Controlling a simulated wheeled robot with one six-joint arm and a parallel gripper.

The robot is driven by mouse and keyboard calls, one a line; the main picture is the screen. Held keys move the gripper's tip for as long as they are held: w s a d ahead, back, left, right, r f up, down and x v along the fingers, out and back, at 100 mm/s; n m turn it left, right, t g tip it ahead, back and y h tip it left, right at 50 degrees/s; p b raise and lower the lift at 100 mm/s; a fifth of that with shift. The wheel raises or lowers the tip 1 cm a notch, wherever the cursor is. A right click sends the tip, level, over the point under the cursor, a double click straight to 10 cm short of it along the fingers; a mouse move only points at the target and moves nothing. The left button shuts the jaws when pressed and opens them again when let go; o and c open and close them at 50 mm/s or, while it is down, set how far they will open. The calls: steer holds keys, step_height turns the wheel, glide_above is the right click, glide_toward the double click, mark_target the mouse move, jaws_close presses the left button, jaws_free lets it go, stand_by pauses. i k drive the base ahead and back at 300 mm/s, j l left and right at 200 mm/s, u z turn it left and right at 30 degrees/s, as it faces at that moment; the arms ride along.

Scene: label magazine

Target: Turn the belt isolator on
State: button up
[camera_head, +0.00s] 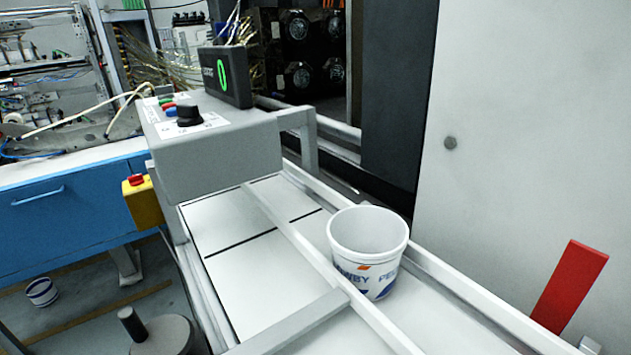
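No marking that I can read says which control is the belt isolator. The knob's pointer position is too small to tell. A black display (226,76) on the box shows a green "0". A red flat handle (570,287) stands tilted at the lower right. My gripper is not in view.
A white tub (368,250) with printed lettering stands on the conveyor (232,228) among metal rails. A yellow box with a red button (142,199) hangs at the left. A grey cabinet (535,130) blocks the right. A striped cup (42,292) lies on the floor.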

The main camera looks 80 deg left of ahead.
mark_target(137, 180)
steer(key=u, duration=1.85)
steer(key=j+u, duration=0.15)
steer(key=u, duration=0.35)
steer(key=j+u, duration=0.1)
steer(key=u, duration=0.35)
steer(key=i+j+u, duration=0.1)
steer(key=u, duration=0.4)
